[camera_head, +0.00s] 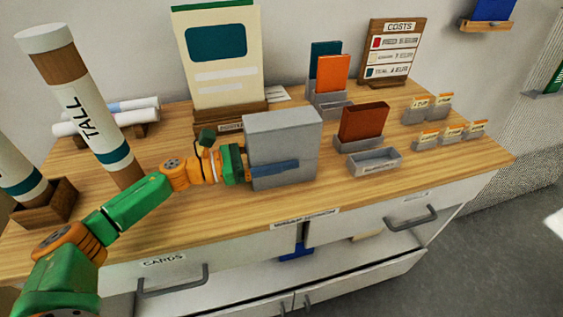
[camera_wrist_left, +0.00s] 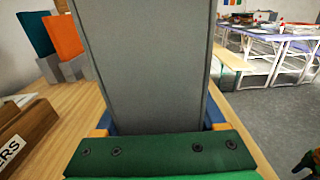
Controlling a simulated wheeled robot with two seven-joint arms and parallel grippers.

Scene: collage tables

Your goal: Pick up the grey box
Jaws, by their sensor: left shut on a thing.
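The grey box (camera_head: 283,135) stands upright over the wooden tabletop, near the middle of the head view. It also fills the centre of the left wrist view (camera_wrist_left: 150,60). My left gripper (camera_head: 275,167) reaches in from the left and is shut on the box's lower part. One blue finger lies across the near face; the other is hidden behind the box in the head view. I cannot tell whether the box's base touches the table.
A tall tube (camera_head: 90,120) stands at the left. A poster board (camera_head: 220,60) stands behind the box. A red-brown book (camera_head: 364,122) and an empty grey tray (camera_head: 375,163) are to the right. The wooden tabletop (camera_head: 215,225) is clear in front of the box.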

